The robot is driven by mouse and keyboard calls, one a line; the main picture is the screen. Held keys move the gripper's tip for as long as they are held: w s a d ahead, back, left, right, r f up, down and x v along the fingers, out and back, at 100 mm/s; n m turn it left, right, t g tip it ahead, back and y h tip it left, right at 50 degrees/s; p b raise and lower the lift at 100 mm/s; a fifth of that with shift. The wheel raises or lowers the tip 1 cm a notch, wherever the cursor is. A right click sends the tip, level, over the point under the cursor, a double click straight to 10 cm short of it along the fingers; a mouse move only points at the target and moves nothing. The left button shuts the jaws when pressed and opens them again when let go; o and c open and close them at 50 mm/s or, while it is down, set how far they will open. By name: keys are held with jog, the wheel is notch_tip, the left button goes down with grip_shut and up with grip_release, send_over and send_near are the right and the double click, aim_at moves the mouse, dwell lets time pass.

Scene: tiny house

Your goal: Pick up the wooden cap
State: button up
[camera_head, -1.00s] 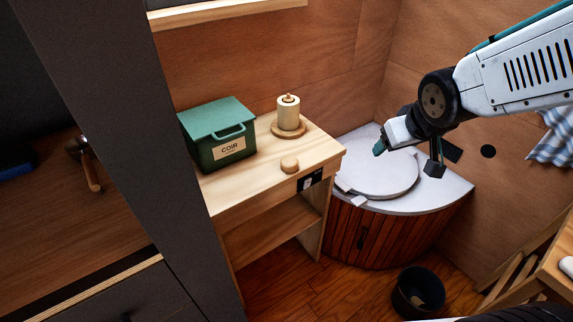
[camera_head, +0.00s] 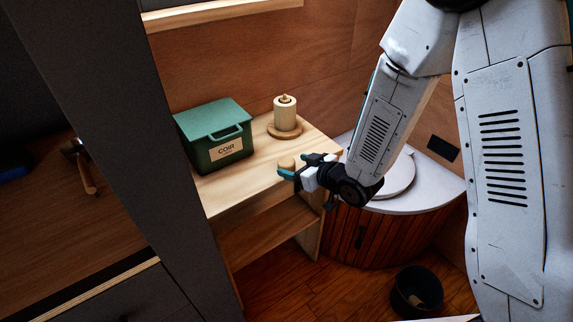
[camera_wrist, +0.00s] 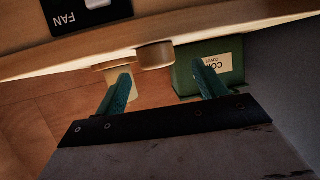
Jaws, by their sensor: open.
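The wooden cap (camera_head: 287,161) is a small round pale piece on the wooden shelf top, near its front edge. My gripper (camera_head: 297,167) is open and empty at that front edge, close to the cap and partly in front of it. In the wrist view, which looks upside down, the cap (camera_wrist: 155,56) shows between and beyond the two teal fingertips of my gripper (camera_wrist: 161,75). The fingers appear apart from it.
A green COIR box (camera_head: 215,135) stands behind the cap to the left. A pale wooden cylinder on a round base (camera_head: 285,112) stands behind it. A FAN switch panel (camera_wrist: 83,14) is on the shelf's front. A dark bucket (camera_head: 416,291) sits on the floor.

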aim_at(288, 162)
jog(key=x, duration=0.5)
jog(key=shift+w+f, duration=0.1)
jog(key=shift+w, duration=0.15)
jog(key=c, duration=1)
jog(key=shift+c, duration=0.2)
